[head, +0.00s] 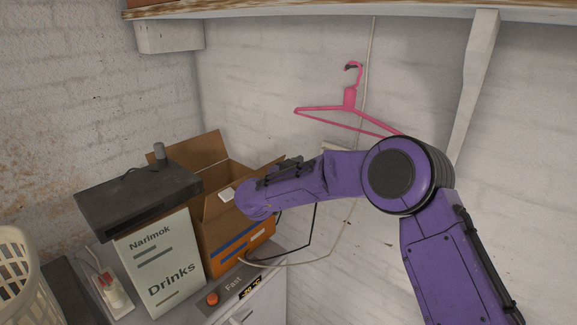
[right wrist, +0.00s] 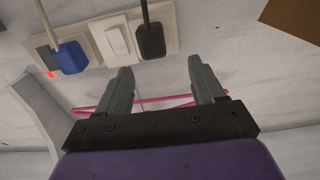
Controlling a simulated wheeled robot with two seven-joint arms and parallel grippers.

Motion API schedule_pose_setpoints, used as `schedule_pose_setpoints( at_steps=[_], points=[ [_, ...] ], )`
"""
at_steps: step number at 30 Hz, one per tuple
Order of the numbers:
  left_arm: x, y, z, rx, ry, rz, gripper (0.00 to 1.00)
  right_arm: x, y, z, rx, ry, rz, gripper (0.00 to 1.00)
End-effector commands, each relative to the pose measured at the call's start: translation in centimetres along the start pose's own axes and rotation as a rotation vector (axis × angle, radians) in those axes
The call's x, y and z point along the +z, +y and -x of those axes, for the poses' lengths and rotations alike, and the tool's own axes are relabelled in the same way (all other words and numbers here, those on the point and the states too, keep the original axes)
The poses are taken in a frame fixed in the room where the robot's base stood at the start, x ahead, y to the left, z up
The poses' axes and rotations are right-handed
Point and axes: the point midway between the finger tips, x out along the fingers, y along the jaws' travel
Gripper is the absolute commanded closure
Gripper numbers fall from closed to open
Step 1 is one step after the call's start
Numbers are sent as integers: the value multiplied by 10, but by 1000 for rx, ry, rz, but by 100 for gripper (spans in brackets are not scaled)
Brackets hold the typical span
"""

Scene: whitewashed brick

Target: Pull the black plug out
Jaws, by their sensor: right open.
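The black plug (right wrist: 151,42) sits in a white wall plate (right wrist: 171,27) in the right wrist view, with its black cord running to the top edge. A blue plug (right wrist: 69,57) sits in the same plate, with a white switch (right wrist: 117,40) between the two. My right gripper (right wrist: 160,72) is open and empty. In the picture its fingertips are just below the black plug, which lies between their lines; they do not touch it. In the head view my purple right arm hides the gripper and the plugs; only a bit of the plate (head: 338,147) shows above it. My left gripper is not in view.
A pink hanger (head: 350,105) hangs on the wall above my arm. A wooden shelf (head: 350,8) runs overhead.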

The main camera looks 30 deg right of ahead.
Motion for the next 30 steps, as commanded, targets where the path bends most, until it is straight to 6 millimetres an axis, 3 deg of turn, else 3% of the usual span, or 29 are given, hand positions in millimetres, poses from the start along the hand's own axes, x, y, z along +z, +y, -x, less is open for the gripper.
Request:
schedule_pose_setpoints(
  at_steps=[1, 7, 12, 18, 24, 25, 26, 28, 30],
  points=[
    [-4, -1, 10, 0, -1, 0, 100, -5, 0, -12, 2, -4, 1, 32],
    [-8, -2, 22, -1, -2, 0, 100, 5, -14, -51, 2, -6, 16, 32],
    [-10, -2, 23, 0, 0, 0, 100, 13, -19, -63, 3, -8, 24, 32],
    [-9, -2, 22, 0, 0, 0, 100, 13, -20, -64, 3, -8, 23, 32],
    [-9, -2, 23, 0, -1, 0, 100, 13, -20, -63, 3, -7, 22, 92],
    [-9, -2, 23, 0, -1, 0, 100, 13, -20, -63, 3, -7, 22, 92],
    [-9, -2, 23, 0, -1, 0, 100, 12, -20, -63, 4, -7, 22, 66],
    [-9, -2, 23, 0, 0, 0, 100, 12, -20, -63, 4, -7, 22, 88],
    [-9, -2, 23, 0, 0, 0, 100, 12, -20, -63, 3, -7, 22, 93]
  ],
)
